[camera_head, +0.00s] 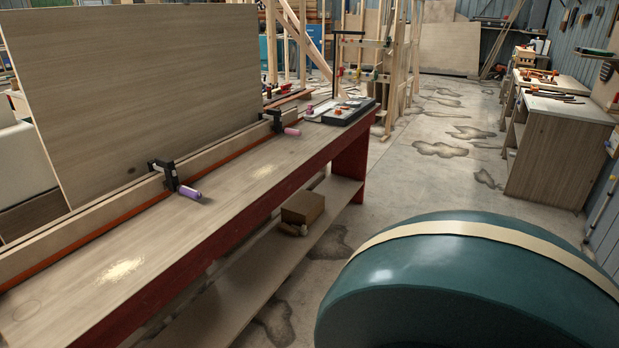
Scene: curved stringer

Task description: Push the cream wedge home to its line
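I cannot make out the cream wedge or its line in the head view. Neither of my grippers is in view. The long wooden workbench (215,220) with red sides runs from the lower left toward the back. A large upright wooden panel (135,85) stands along its far side, behind a long pale rail (100,215). A near black clamp (168,174) with a purple handle and a farther black clamp (276,121) with a pinkish handle sit at the rail.
A dark flat case (348,113) lies at the bench's far end. A brown box (303,207) sits on the lower shelf. A large teal rounded form with a cream band fills the lower right; I cannot tell whether it is mine. The stained floor beyond is open.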

